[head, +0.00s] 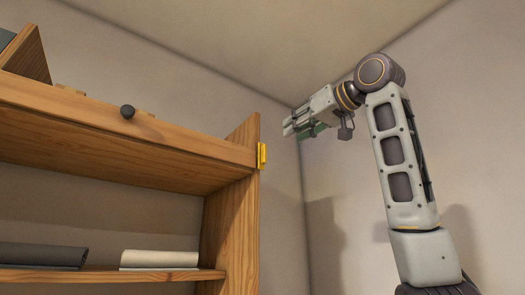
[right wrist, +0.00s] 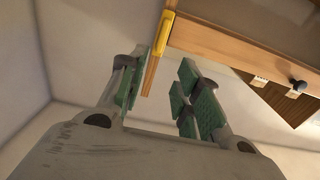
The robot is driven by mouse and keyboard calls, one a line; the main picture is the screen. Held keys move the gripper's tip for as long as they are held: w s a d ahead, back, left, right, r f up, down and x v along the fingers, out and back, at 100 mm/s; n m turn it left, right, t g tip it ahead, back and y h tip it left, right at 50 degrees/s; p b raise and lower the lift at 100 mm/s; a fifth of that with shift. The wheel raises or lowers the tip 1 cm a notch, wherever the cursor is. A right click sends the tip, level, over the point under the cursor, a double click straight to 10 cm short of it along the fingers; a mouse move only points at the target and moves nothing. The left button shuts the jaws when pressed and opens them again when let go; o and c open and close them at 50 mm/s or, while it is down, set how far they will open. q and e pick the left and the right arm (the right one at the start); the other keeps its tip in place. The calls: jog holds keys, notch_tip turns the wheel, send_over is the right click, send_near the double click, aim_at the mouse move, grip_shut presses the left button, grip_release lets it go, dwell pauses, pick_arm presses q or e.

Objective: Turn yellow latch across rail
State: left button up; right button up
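The yellow latch (head: 262,156) is a small upright piece on the right end of the wooden shelf unit's rail (head: 120,118). In the right wrist view the latch (right wrist: 164,33) lies along the end of the rail (right wrist: 225,40), beyond my fingertips. My right gripper (head: 288,127) is raised to the right of the latch and a little higher in the head view, apart from it. Its green-padded fingers (right wrist: 157,75) are spread with nothing between them. My left gripper is in neither view.
A dark round knob (head: 127,111) sticks out from the rail, with small pale blocks beside it. The walls meet in a corner behind my right gripper.

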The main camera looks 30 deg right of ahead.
aim_at(266, 148)
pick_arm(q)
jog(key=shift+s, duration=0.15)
pick_arm(e)
jog(key=shift+s, duration=0.1)
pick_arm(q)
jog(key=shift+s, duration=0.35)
pick_arm(e)
jog(key=w+p, duration=0.1)
jog(key=w, duration=0.3)
jog(key=w+p, duration=0.1)
jog(key=w, duration=0.4)
jog(key=w+a+p, duration=0.1)
jog(key=w+p, duration=0.1)
jog(key=w, duration=0.2)
jog(key=shift+w, duration=0.35)
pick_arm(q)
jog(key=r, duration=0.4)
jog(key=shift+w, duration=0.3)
pick_arm(e)
grip_shut()
